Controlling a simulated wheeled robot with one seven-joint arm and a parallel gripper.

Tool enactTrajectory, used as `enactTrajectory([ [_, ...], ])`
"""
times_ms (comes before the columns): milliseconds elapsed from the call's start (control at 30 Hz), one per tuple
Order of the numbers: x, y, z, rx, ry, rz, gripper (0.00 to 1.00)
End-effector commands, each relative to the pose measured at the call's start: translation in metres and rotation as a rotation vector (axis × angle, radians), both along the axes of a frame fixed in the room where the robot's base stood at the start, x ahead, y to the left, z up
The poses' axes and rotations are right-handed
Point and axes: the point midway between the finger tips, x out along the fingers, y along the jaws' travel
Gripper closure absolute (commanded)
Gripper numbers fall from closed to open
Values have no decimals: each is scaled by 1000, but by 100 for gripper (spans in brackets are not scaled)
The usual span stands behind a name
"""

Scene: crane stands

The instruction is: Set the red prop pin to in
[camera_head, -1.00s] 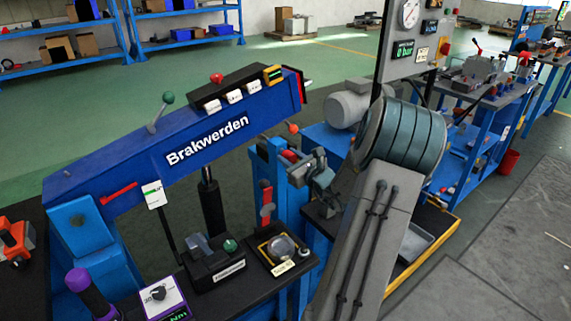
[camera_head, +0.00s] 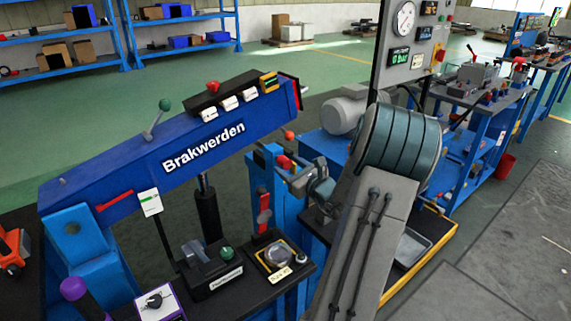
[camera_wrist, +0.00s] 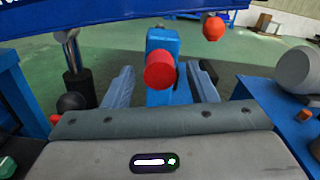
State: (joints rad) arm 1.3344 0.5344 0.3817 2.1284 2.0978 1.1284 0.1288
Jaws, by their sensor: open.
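The red prop pin (camera_head: 286,163) has a round red head on the upper part of a blue post (camera_head: 262,168), under the blue boom. In the wrist view the red head (camera_wrist: 160,70) faces me in front of the blue post (camera_wrist: 163,42); its shaft is hidden behind the head. My gripper (camera_head: 298,174) is beside the post in the head view. In the wrist view its two fingers (camera_wrist: 162,84) are apart, one on each side of the red head, with gaps visible. Nothing is held.
The blue boom (camera_head: 225,125) marked Brakwerden runs above the post. An orange-red ball knob (camera_wrist: 213,27) hangs near the boom's end. A red lever (camera_head: 264,205) is lower on the post. A black control box (camera_head: 208,268) and a grey motor (camera_head: 343,112) stand nearby.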

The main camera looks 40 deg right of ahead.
Motion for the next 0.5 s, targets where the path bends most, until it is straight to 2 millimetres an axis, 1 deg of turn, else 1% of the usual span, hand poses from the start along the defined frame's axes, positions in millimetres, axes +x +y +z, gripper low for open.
enactTrajectory([
  [33, -12, 0, 1, 0, 0, -3, 48],
  [100, -28, 1, 1, -1, 1, -4, 48],
  [300, -73, 5, 0, 0, 1, -3, 48],
  [400, -91, 7, 1, 0, -1, -3, 48],
  [500, -103, 8, 0, 0, 1, -2, 48],
])
